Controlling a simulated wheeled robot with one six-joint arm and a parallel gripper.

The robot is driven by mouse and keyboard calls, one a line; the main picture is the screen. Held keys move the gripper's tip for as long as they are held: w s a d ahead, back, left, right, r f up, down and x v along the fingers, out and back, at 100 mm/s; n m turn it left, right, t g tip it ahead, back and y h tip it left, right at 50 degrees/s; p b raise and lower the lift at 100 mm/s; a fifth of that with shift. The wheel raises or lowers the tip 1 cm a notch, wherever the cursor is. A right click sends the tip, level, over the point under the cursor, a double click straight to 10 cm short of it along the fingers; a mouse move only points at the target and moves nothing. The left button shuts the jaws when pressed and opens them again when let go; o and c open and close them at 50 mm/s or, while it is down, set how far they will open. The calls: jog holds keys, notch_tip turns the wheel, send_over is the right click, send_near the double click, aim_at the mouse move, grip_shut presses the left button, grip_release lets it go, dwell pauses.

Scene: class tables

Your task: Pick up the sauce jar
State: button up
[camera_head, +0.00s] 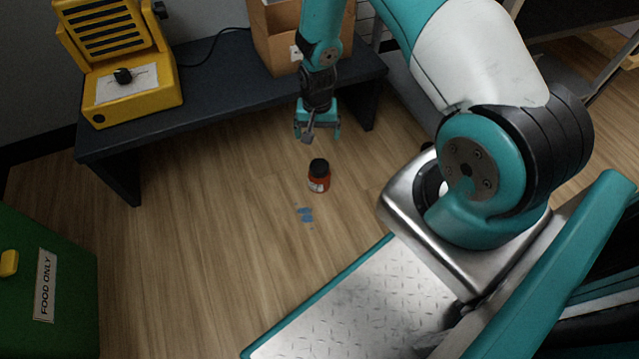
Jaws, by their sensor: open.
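The sauce jar (318,181) is small, with a dark lid, a red-brown body and a pale label. It stands upright on the wooden floor near the middle of the view. My gripper (318,137) is open and points down. In the picture it is just above the jar and apart from it. Nothing shows between its fingers. The exact height of the fingers over the floor is hard to tell.
A dark low bench (225,95) stands behind, with a yellow machine (125,75) and a cardboard box (278,38) on it. A green box (45,285) is at the left. The floor around the jar is mostly clear.

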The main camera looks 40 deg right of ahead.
jog(key=b, duration=0.6)
send_near(319, 165)
jog(key=f, duration=0.5)
jog(key=shift+s+a, duration=0.1)
jog(key=shift+a, duration=0.25)
jog(key=f+b, duration=0.4)
jog(key=f, duration=0.1)
jog(key=shift+d+f, duration=0.25)
jog(key=shift+d, duration=0.1)
jog(key=shift+r, duration=0.1)
jog(key=c, duration=1.7)
jog(key=shift+r, duration=0.1)
grip_shut()
